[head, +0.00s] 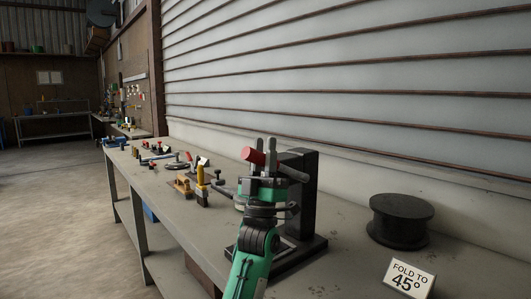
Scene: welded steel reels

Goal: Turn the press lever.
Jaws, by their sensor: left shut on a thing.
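The press (303,190) is a dark upright column on a flat base, standing on the workbench near the middle of the head view. Its lever ends in a red cylindrical grip (251,155), which points to the left. My left gripper (265,148), on a green arm, comes up from below in front of the press. Its fingers point up and are shut on the lever at the red grip. The gripper and arm hide part of the press column and base. My right gripper is not in view.
A grey workbench (190,238) runs away to the far left along a ribbed wall. A black reel (400,220) and a sign reading "FOLD TO 45°" (408,279) are right of the press. Clamps and hand tools (190,185) lie to its left.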

